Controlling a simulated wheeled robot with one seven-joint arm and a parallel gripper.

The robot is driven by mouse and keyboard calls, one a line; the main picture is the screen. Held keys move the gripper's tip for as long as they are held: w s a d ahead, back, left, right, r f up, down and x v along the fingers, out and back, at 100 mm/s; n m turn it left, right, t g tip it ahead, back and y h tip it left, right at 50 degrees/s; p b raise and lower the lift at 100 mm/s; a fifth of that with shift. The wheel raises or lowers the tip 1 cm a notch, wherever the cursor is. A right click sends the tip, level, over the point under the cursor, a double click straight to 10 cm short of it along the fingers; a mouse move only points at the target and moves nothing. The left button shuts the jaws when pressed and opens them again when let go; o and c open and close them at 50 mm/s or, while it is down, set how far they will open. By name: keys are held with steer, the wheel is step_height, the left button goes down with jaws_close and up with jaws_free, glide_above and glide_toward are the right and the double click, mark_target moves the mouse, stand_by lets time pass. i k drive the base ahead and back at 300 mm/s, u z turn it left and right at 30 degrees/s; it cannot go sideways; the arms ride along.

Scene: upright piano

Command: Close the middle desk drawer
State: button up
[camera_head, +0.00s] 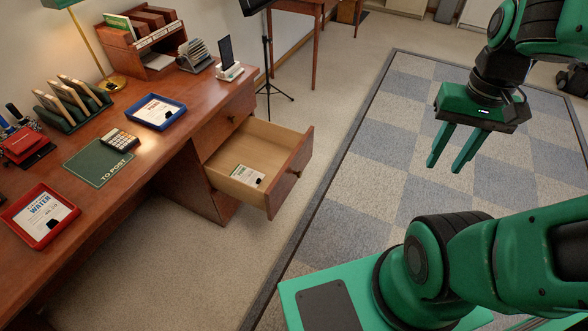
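The middle desk drawer (262,163) is pulled out from the right end of the wooden desk (172,178). Its front panel (291,173) has a small round knob (297,174) and faces right. Papers (243,178) with a small dark item lie inside it. Another drawer front with a knob (232,119) is flush with the desk just above and behind it. My gripper (447,164) is right of the drawer, over the rug, apart from it. Its two green fingers are spread, with nothing visible between them.
A blue tray (181,117), a red tray (58,237), a green mat (78,164) and a calculator (119,139) sit on the desk. A black stand (267,75) rises behind the drawer. The checkered rug (360,174) between drawer and gripper is clear.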

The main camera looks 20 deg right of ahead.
mark_target(281, 153)
steer(key=i, duration=0.85)
steer(key=z, duration=0.6)
steer(key=k, duration=0.9)
steer(key=u, duration=0.4)
steer(key=i, duration=0.5)
steer(key=z, duration=0.05)
